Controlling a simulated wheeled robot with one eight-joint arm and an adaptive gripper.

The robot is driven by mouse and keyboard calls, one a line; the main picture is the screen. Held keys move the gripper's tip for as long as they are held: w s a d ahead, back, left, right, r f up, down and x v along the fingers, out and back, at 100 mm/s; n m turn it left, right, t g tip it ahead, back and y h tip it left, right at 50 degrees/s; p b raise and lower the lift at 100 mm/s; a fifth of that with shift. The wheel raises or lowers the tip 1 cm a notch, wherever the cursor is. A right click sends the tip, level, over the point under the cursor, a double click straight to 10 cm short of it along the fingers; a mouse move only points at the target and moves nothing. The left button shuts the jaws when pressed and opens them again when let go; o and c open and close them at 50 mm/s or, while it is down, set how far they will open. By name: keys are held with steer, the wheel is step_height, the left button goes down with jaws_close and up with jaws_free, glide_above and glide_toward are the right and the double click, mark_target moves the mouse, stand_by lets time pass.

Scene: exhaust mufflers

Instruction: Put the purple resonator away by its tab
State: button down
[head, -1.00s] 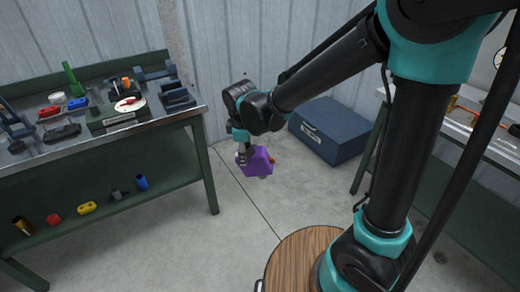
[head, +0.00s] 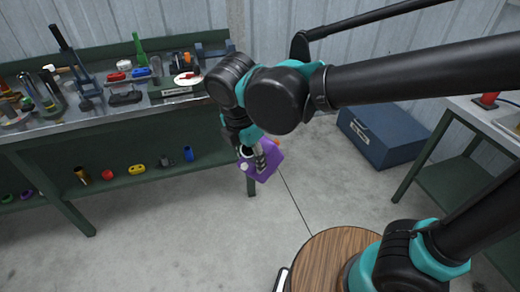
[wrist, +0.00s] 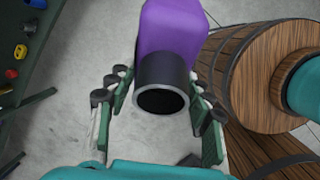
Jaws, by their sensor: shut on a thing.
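The purple resonator (head: 268,161) hangs in the air from my gripper (head: 250,153), in front of the right end of the green workbench. In the wrist view the purple body (wrist: 170,28) is at the top, with a dark round pipe end (wrist: 161,82) facing the camera. The fingers of my gripper (wrist: 158,98) stand on both sides of this dark end and are shut on the resonator. The exact contact, and whether it is on a tab, is hard to make out. A small orange part (head: 278,142) shows at the resonator's edge in the head view.
The green workbench (head: 110,122) on the left carries tools and parts on top. Its lower shelf (head: 120,176) holds several small coloured pieces. A dark blue box (head: 385,138) sits on the floor by the wall. Another table (head: 480,115) stands at the right. Open floor lies between.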

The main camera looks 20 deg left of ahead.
steer(key=s+d+r+n+t, duration=0.1)
steer(key=s+d+r+n, duration=0.4)
steer(key=s, duration=0.4)
steer(key=s+d+r+n, duration=0.3)
steer(key=s+r+n, duration=0.2)
steer(key=s+n, duration=0.3)
steer(key=s+d+r+n+t+y, duration=0.1)
steer(key=d+r+n, duration=0.4)
steer(key=d+n, duration=0.2)
steer(key=s+d+r+n+y, duration=0.1)
steer(key=s+d+r+n, duration=0.1)
steer(key=d+r+n, duration=0.3)
steer(key=d+n, duration=0.2)
steer(key=d, duration=0.1)
steer(key=shift+s+d+r+n+t+y, duration=0.2)
steer(key=shift+d+r+n+t+y, duration=0.1)
steer(key=shift+t, duration=0.1)
